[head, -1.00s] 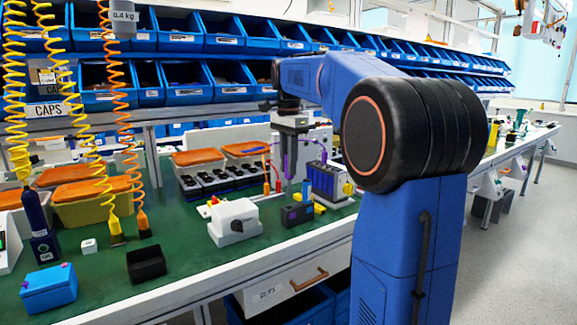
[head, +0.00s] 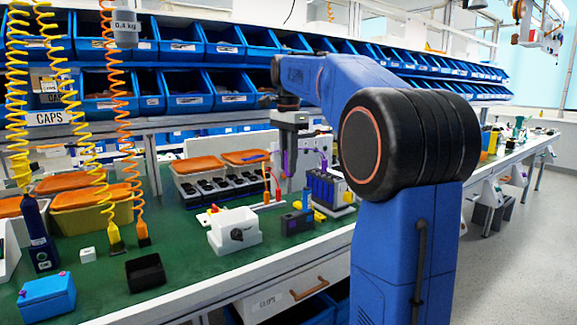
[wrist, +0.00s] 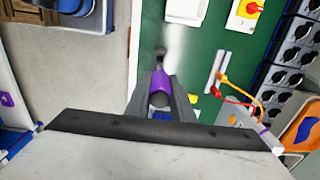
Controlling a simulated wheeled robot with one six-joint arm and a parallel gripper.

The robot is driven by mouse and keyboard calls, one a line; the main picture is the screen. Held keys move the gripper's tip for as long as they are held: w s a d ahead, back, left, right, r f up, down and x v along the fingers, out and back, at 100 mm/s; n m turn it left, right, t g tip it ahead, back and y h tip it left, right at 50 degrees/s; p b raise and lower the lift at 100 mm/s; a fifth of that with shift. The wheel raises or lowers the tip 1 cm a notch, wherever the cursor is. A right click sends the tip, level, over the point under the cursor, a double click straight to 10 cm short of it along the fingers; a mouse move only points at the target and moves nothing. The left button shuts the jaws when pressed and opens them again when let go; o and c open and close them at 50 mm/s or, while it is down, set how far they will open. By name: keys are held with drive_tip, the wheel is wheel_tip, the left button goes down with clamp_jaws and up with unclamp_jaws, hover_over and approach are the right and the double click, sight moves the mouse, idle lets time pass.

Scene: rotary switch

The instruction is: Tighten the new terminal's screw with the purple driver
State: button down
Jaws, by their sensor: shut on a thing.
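The purple driver (wrist: 159,80) is held between the two grey fingers of my gripper (wrist: 161,97) in the wrist view. Its dark shaft points up the picture, over the green bench mat near the front edge. In the head view my gripper (head: 290,148) hangs above the bench, with a bit of the purple driver (head: 284,163) beside it.
A white block with a black knob (head: 237,232) stands left of the dark box. A rack of dark blue modules (head: 327,188) stands to its right. A black tray (head: 146,272) and a blue box (head: 46,297) lie further left. Blue bins (head: 190,103) line the back.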

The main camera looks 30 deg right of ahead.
drive_tip(key=shift+r, duration=2)
